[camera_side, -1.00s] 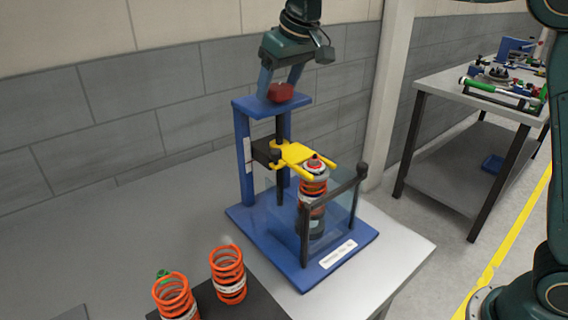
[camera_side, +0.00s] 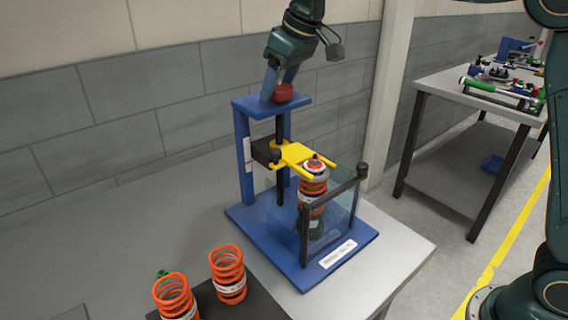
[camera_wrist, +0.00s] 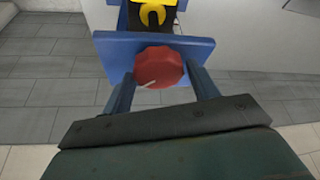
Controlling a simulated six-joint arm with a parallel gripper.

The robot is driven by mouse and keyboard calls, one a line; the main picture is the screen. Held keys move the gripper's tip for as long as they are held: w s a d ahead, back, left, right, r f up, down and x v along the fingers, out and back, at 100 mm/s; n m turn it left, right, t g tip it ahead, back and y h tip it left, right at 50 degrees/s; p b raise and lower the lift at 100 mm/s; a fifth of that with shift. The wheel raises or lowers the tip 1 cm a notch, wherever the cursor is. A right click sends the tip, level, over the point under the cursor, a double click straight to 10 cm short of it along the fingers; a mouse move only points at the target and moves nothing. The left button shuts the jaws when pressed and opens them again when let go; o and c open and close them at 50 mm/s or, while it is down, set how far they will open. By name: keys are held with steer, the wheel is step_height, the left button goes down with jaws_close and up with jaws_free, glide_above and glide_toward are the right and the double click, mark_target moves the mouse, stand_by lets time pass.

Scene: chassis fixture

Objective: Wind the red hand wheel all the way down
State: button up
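The red hand wheel (camera_side: 283,92) sits on top of the blue press frame (camera_side: 243,150). It also shows in the wrist view (camera_wrist: 158,67), with a white mark near its lower left edge. My gripper (camera_side: 279,88) reaches down over the wheel, one finger on each side. Below, the yellow fork (camera_side: 294,154) on the dark screw is level with the top of an orange spring strut (camera_side: 313,186) standing in the frame. Any gap between fork and strut is hard to tell.
A clear guard with dark posts (camera_side: 360,190) stands around the strut. Two more orange springs (camera_side: 229,275) stand on a dark mat at the front. A wall lies close behind the press. A second bench (camera_side: 460,90) with tools stands at the right.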

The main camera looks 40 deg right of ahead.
steer(key=c, duration=0.6)
steer(key=shift+a+m+h, duration=0.1)
steer(key=shift+m+h, duration=0.6)
steer(key=shift+m, duration=1.2)
steer(key=shift+m+h, duration=0.7)
steer(key=shift+m, duration=1.2)
steer(key=o, duration=0.9)
